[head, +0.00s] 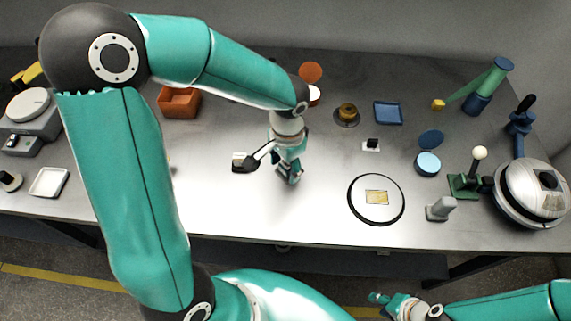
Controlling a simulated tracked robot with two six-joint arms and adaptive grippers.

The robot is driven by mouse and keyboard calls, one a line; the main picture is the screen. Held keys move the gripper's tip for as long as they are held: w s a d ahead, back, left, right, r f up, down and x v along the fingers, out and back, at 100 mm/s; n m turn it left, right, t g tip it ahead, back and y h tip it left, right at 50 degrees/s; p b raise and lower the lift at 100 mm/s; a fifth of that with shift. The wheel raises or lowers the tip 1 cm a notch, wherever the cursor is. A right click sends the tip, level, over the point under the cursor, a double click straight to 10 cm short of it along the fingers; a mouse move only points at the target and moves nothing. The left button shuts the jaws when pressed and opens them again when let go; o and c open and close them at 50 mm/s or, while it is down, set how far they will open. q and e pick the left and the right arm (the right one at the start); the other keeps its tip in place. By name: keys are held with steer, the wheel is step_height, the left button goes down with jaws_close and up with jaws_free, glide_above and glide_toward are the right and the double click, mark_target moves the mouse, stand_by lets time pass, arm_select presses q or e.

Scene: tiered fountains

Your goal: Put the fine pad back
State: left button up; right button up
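My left gripper (288,174) hangs over the middle of the table, pointing down; whether its fingers are open or shut is unclear at this size. A dark rod-like piece reaches left from it toward a small block (239,160) with a pale top and dark side. I cannot tell whether they touch. Another small black-and-white block (371,144) lies to the right. I cannot tell which block, if either, is the fine pad. My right gripper (384,301) is low at the front, off the table's edge, and appears empty; its fingers are unclear.
A black-rimmed white disc (361,207) bears a gold square (377,197). An orange bin (179,102), a blue tray (388,112) and a brass-coloured piece (347,113) stand farther back. A domed machine (533,190) is at right, a white tray (48,182) at left. The table's front middle is clear.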

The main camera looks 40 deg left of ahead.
arm_select(q)
steer(key=shift+r, duration=0.1)
step_height(320, 180, up, 12)
steer(key=p, duration=0.1)
steer(key=shift+d, duration=0.15)
stand_by(0.4)
steer(key=shift+w, duration=0.1)
